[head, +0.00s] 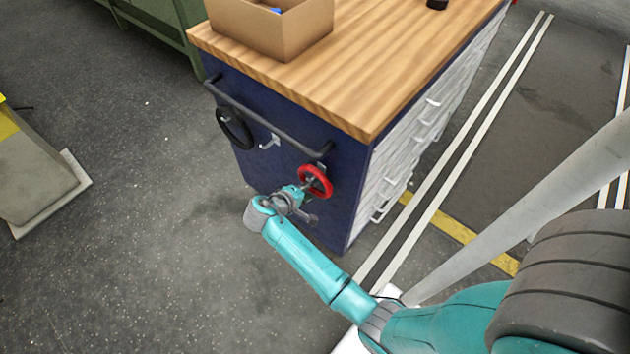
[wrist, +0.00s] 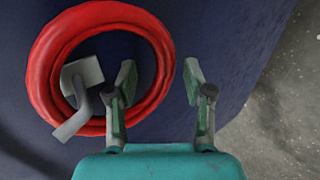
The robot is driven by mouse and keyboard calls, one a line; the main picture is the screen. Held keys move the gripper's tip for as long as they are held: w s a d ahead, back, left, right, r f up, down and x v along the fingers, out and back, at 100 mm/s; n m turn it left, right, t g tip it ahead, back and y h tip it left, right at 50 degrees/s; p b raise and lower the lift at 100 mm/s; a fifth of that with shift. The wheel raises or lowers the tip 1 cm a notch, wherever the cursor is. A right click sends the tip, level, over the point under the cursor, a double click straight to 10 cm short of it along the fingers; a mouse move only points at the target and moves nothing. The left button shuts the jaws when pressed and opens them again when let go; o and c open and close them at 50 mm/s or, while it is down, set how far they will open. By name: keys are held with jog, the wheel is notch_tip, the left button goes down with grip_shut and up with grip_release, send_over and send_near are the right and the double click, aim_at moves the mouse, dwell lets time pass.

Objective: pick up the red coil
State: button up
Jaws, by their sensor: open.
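The red coil (head: 327,184) hangs on the dark blue end face of the workbench, towards its right corner. In the wrist view the red coil (wrist: 45,72) is a thick ring around a grey hook (wrist: 84,92). My gripper (head: 309,185) is at the coil in the head view. In the wrist view my gripper (wrist: 158,78) is open, with one finger over the ring's opening and the other outside the ring on the right. The ring's right side lies between the fingers. I cannot tell whether either finger touches it.
A black coil (head: 235,129) hangs on the same face to the left, near an empty hook (head: 270,142). A dark handrail (head: 262,118) runs above them. A cardboard box (head: 270,29) stands on the wooden top (head: 375,70).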

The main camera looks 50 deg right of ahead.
grip_shut()
jog(key=shift+a+r, duration=0.1)
jog(key=shift+a+r, duration=0.15)
jog(key=shift+a, duration=0.1)
jog(key=f+v, duration=0.1)
jog(key=v, duration=1.4)
jog(key=shift+a, duration=0.5)
